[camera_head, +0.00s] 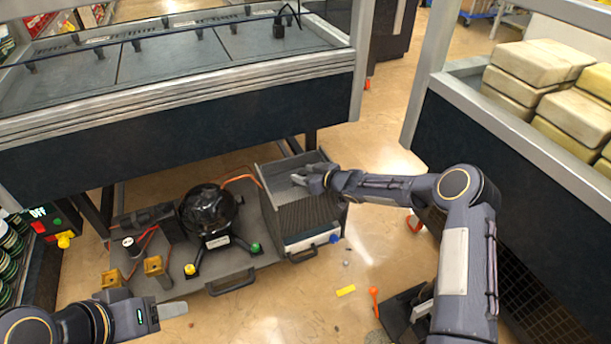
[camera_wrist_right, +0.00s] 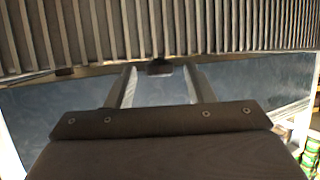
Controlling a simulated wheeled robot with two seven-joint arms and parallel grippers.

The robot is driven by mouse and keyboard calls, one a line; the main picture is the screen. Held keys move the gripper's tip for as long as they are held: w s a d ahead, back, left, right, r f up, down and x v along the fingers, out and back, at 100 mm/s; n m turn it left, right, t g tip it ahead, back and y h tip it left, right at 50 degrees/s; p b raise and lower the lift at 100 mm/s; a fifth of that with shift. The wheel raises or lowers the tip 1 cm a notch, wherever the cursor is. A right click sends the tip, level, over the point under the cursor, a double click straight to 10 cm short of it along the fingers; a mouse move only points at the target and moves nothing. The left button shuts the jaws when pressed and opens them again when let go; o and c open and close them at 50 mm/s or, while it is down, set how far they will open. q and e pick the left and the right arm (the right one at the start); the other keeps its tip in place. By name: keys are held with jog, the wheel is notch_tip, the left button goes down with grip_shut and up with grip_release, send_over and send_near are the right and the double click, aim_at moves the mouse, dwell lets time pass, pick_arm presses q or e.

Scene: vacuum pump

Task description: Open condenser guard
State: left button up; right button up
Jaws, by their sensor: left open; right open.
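The condenser guard (camera_head: 306,213) is a dark ribbed panel on the front part of the grey metal condenser box under the display case. Its pale ribs also cross the top of the right wrist view (camera_wrist_right: 90,35). My right gripper (camera_head: 302,180) is over the box, just behind the ribbed panel. In the right wrist view its two fingers (camera_wrist_right: 160,86) are apart, with a small dark tab (camera_wrist_right: 160,67) on the guard's edge in line with the gap. I cannot tell whether the fingers touch it. My left gripper (camera_head: 172,310) is open and empty at the lower left.
A black round compressor (camera_head: 210,208) stands on a grey tray with yellow and green caps and brass valves (camera_head: 157,270). Orange hoses run behind it. The display case (camera_head: 200,115) overhangs the unit. A yellow piece (camera_head: 345,290) and an orange tool (camera_head: 375,300) lie on the floor.

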grip_shut()
dwell(0.3)
